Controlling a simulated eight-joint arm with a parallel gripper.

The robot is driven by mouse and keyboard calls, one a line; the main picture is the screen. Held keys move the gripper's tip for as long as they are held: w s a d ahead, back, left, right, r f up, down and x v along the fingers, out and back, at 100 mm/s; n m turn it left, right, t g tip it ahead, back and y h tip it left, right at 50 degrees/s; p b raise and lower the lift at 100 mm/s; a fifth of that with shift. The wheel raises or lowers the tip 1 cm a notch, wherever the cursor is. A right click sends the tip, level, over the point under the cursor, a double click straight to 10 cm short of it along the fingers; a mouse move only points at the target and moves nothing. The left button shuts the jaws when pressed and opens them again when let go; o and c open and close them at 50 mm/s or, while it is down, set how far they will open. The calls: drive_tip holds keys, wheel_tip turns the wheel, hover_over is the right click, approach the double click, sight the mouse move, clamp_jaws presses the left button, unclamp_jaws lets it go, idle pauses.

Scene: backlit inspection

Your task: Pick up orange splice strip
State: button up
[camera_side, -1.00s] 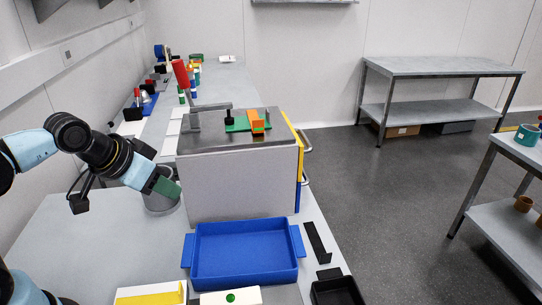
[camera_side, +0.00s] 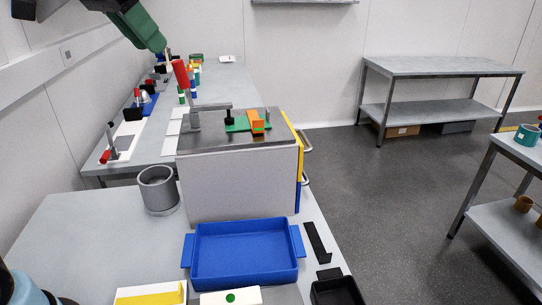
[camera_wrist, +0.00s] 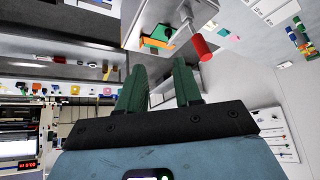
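An orange piece (camera_side: 257,121) sits on a green plate (camera_side: 236,125) on the metal top of a grey box; I take it for the orange splice strip. In the wrist view the orange piece (camera_wrist: 155,43) shows small beyond the fingertips, beside the green plate (camera_wrist: 162,32). My gripper (camera_side: 160,46) is high at the upper left in the side view, above and well apart from the box. In the wrist view its two green fingers (camera_wrist: 159,66) stand apart with nothing between them.
A lever with a red handle (camera_side: 180,73) rises at the box's left rear; it also shows in the wrist view (camera_wrist: 201,46). A grey cup (camera_side: 158,190) stands left of the box (camera_side: 240,182). A blue tray (camera_side: 245,252) lies in front.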

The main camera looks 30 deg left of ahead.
drive_tip(key=w+d+f+m+g+h, duration=0.1)
drive_tip(key=w+d+m+g+h, duration=0.25)
drive_tip(key=w+m, duration=0.75)
drive_tip(key=w+f+n, duration=0.1)
drive_tip(key=f, duration=0.3)
drive_tip(key=w+d+f+n, duration=0.1)
drive_tip(key=w+f, duration=0.1)
drive_tip(key=f, duration=0.2)
drive_tip(key=w+d+f+n, duration=0.1)
drive_tip(key=w+f, duration=0.1)
drive_tip(key=f, duration=0.2)
drive_tip(key=shift+y, duration=0.35)
drive_tip(key=shift+x, duration=2.5)
drive_tip(key=shift+s+d, duration=0.1)
drive_tip(key=shift+s, duration=0.05)
clamp_jaws()
